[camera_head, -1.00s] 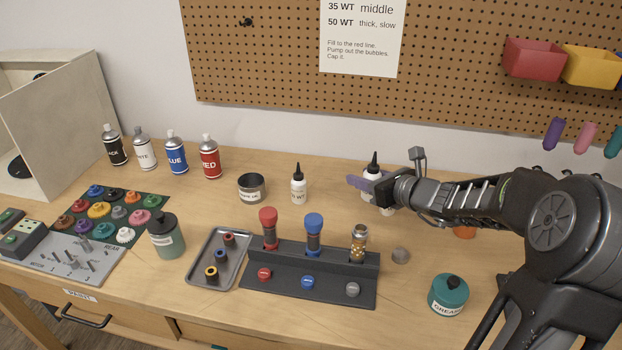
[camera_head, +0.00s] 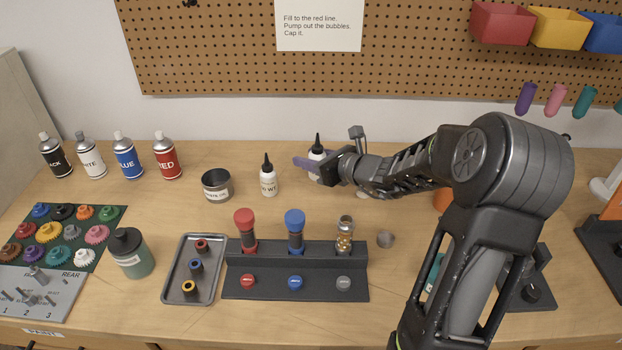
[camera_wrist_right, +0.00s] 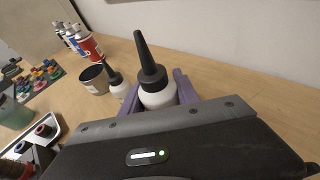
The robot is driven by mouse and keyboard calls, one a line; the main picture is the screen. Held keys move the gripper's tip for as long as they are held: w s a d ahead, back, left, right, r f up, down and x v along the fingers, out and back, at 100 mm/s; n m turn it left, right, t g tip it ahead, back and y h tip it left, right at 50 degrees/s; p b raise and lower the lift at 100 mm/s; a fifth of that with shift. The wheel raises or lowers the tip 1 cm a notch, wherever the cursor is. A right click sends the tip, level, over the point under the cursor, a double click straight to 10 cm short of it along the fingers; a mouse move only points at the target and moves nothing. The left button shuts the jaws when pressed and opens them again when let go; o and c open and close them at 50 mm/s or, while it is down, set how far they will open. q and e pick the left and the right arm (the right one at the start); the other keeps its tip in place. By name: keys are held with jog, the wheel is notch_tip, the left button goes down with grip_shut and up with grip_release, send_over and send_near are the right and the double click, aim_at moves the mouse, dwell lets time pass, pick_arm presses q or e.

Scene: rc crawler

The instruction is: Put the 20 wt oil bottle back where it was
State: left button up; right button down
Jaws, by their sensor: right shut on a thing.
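A white bottle with a black pointed cap (camera_head: 317,153) is between the purple fingers of my right gripper (camera_head: 308,164), which is shut on it. The bottle is upright in the head view, and it also shows in the right wrist view (camera_wrist_right: 157,96). Its label is hidden, and I cannot tell whether its base touches the table. A similar bottle (camera_head: 268,180) stands just left of it, its label ending in "WT". It also shows in the right wrist view (camera_wrist_right: 118,88). My left gripper is not in view.
A grey cup (camera_head: 216,186) stands left of the bottles. In front are a dark stand (camera_head: 265,285) with shock bodies and a metal tray (camera_head: 178,292) with small rings. Spray cans (camera_head: 167,157) line the back left. A pale object (camera_head: 362,194) is partly hidden under my right arm.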

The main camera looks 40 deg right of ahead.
jog(key=shift+f, duration=0.85)
jog(key=shift+f, duration=1.85)
jog(key=shift+f, duration=0.1)
jog(key=c, duration=0.9)
grip_release()
jog(key=b+v, duration=0.1)
jog(key=v, duration=1.1)
